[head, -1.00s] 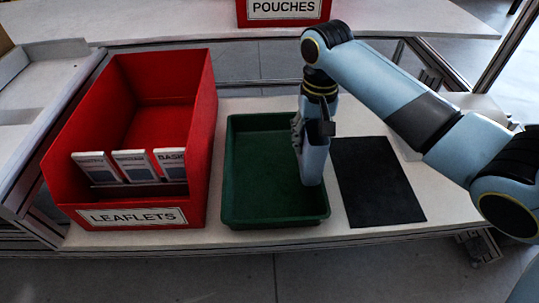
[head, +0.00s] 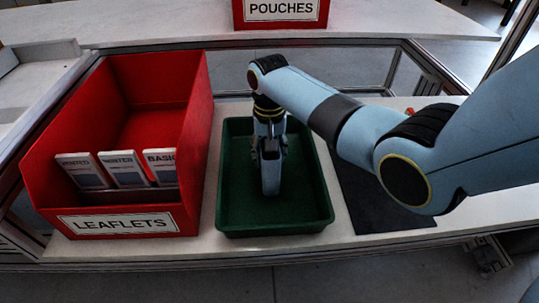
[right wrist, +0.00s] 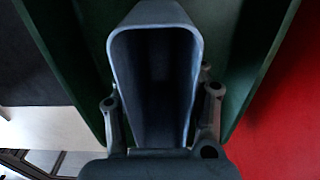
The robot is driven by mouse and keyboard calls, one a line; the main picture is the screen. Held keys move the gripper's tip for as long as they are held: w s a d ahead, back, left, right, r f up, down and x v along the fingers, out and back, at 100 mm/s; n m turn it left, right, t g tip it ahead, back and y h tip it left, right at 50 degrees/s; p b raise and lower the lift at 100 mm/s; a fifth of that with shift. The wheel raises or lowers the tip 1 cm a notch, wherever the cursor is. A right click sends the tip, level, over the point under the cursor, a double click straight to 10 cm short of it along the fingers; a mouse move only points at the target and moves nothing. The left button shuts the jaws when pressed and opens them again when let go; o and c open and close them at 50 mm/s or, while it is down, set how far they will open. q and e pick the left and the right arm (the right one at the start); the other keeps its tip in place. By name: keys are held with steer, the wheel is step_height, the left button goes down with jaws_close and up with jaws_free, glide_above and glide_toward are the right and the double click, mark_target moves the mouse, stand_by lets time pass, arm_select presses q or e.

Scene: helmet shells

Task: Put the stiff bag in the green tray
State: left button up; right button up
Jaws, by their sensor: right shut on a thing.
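The stiff bag (head: 270,181) is blue-grey and upright, over the inside of the green tray (head: 327,208). My right gripper (head: 269,146) is shut on it from above. In the right wrist view the bag (right wrist: 117,75) shows its open, hollow mouth, with a finger of the right gripper (right wrist: 160,125) on each side. The green tray (right wrist: 60,45) shows behind it. I cannot tell whether the bag's bottom touches the tray floor. No other thing shows in the tray. My left gripper is not in view.
A red leaflets bin (head: 190,150) with several white leaflets (head: 122,169) stands left of the tray. A dark mat (head: 375,210) lies to its right, partly under my right arm. A red pouches bin (head: 281,13) stands on the far table.

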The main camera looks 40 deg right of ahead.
steer(key=o, duration=1.2)
steer(key=shift+c, duration=0.2)
step_height(320, 180, up, 12)
steer(key=p, duration=0.3)
steer(key=shift+p, duration=0.4)
